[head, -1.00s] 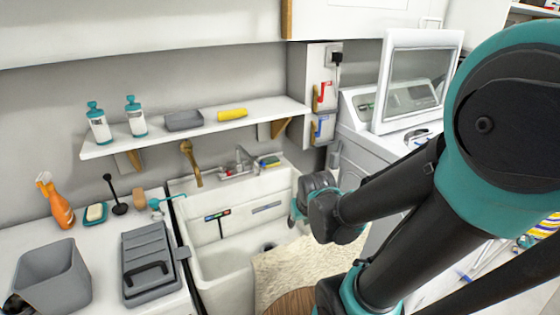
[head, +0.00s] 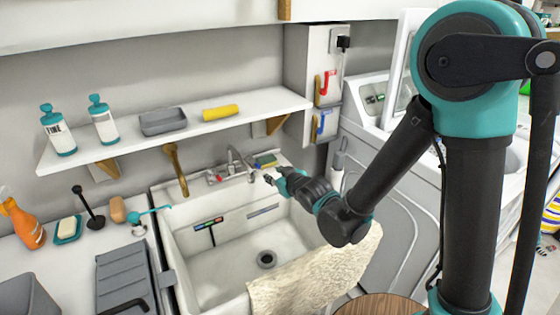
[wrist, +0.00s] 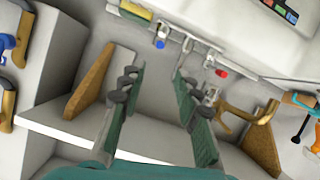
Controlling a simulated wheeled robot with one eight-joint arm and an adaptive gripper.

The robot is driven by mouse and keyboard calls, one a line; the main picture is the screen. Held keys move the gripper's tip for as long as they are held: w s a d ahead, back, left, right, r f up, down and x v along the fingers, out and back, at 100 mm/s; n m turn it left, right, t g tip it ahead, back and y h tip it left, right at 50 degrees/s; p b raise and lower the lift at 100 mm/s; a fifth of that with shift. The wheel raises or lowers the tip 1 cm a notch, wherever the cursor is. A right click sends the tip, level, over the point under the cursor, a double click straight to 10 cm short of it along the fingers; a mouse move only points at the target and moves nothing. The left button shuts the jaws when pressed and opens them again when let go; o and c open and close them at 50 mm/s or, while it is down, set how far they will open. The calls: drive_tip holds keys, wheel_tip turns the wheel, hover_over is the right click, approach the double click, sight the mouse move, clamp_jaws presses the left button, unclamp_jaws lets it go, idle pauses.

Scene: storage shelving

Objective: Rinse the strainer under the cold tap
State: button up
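My gripper (head: 273,178) is over the back right of the white sink (head: 215,258), near the tap. It also shows in the wrist view (wrist: 158,75), with its two fingers apart and nothing between them. The metal tap (head: 236,162) stands at the sink's back edge. In the wrist view, a blue-marked cold knob (wrist: 160,40) is just beyond the fingertips, apart from them, and a red-marked knob (wrist: 220,72) is to its right. A small teal tool (head: 148,213) with a thin handle lies left of the sink; I cannot tell if it is the strainer.
A white shelf (head: 200,125) with bottles, a grey tray (head: 163,122) and a yellow roll (head: 220,113) is above the sink. A wooden brush (head: 176,170) hangs behind the basin. A pale cloth (head: 315,275) covers the front rim.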

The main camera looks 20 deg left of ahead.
sight(259, 166)
drive_tip(key=x, duration=1.7)
drive_tip(key=shift+w+a+f, duration=0.1)
drive_tip(key=shift+a, duration=0.05)
clamp_jaws()
